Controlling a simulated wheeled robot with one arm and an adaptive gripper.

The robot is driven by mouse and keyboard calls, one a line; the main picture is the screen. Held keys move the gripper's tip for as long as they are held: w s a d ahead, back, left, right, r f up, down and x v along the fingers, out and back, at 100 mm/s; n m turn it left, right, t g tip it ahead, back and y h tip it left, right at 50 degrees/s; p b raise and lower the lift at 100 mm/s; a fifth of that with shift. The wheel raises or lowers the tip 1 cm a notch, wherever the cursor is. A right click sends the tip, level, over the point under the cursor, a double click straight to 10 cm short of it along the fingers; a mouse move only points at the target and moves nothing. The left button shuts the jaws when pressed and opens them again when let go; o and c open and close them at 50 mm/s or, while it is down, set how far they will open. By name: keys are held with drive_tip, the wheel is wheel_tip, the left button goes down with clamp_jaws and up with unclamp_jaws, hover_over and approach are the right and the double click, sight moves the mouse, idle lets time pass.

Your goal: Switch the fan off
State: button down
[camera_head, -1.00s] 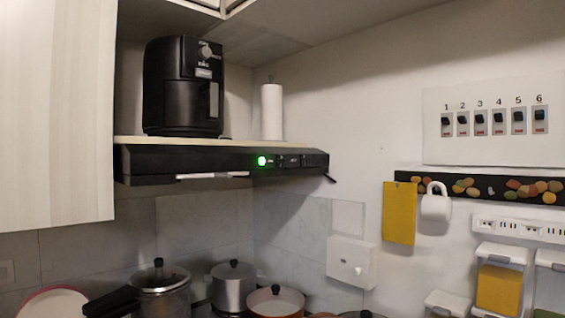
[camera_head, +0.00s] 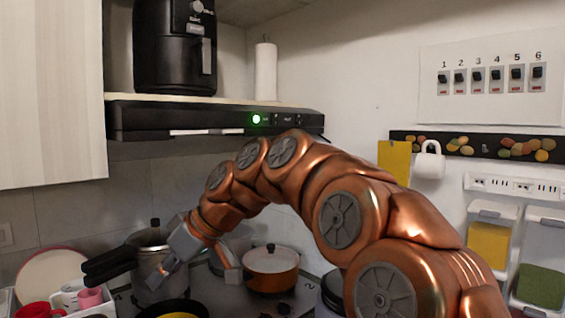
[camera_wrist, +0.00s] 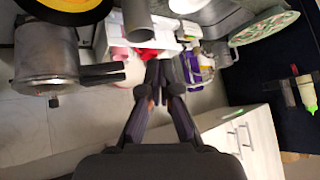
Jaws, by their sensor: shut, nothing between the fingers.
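The black range hood (camera_head: 190,120) hangs under a shelf in the head view, with a green lit light (camera_head: 256,119) on its front panel beside small dark controls (camera_head: 287,120). A white wall panel (camera_head: 440,75) carries several numbered dark switches (camera_head: 495,77) at the upper right. No thing in view is labelled as a fan. My gripper is low over the stove area, well below the hood panel and apart from it. In the wrist view my gripper (camera_wrist: 160,68) has its dark fingers together with nothing between them.
A black air fryer (camera_head: 174,45) and a paper roll (camera_head: 265,72) stand on the shelf. An orange pot (camera_head: 271,270) and a pressure cooker (camera_head: 150,285) are near my arm. A white mug (camera_head: 429,162) and yellow board (camera_head: 393,160) hang right. Wall space above my arm is free.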

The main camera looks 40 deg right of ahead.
drive_tip(key=w+d+r+n+t, duration=0.1)
drive_tip(key=w+d+r+t, duration=0.1)
drive_tip(key=w+d+r, duration=0.3)
drive_tip(key=n+t+h+b, duration=0.4)
drive_tip(key=n+t, duration=0.7)
drive_tip(key=t, duration=0.1)
approach(276, 116)
drive_tip(key=s+f, duration=0.1)
drive_tip(key=s, duration=0.5)
drive_tip(key=shift+s+d, duration=0.3)
drive_tip(key=shift+s, duration=0.1)
drive_tip(key=w+p, duration=0.1)
drive_tip(key=w, duration=0.3)
drive_tip(key=w+a+r+p, duration=0.1)
drive_tip(key=w+p, duration=0.1)
drive_tip(key=w, duration=0.3)
drive_tip(key=w+p, duration=0.1)
drive_tip(key=w, duration=0.3)
drive_tip(key=shift+w+a+r, duration=0.35)
drive_tip(key=shift+w+r, duration=0.05)
